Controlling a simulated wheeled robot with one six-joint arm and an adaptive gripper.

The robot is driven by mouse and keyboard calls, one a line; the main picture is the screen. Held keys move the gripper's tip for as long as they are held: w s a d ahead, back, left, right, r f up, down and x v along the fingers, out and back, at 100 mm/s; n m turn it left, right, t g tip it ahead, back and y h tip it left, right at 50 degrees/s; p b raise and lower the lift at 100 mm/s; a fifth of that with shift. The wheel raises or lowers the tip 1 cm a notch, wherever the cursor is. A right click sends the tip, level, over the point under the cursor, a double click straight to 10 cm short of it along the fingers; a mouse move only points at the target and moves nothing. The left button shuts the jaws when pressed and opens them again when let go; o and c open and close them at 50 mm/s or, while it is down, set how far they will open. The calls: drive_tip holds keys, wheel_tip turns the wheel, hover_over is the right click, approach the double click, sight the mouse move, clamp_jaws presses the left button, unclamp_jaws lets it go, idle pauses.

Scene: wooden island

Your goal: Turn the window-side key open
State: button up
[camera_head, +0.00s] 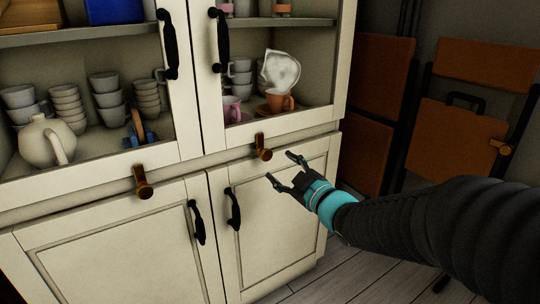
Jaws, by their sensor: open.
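The left key (143,182) points down and tilts slightly right. The right key (263,148) also points down, its lower end turned slightly right. No window shows, so I cannot tell from the picture which key is window-side. My gripper (280,167) is open and empty, just right of and below the right key, in front of the lower right door. Its fingers look apart from the key.
Black handles (198,222) (233,208) stick out from the lower doors, and others from the upper doors. Cups and a teapot (46,142) stand on the shelves. Folded orange chairs (463,120) lean at the right. Bare plank floor (350,275) shows below.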

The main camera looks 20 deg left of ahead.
sight(268, 156)
drive_tip(key=x, duration=0.8)
clamp_jaws()
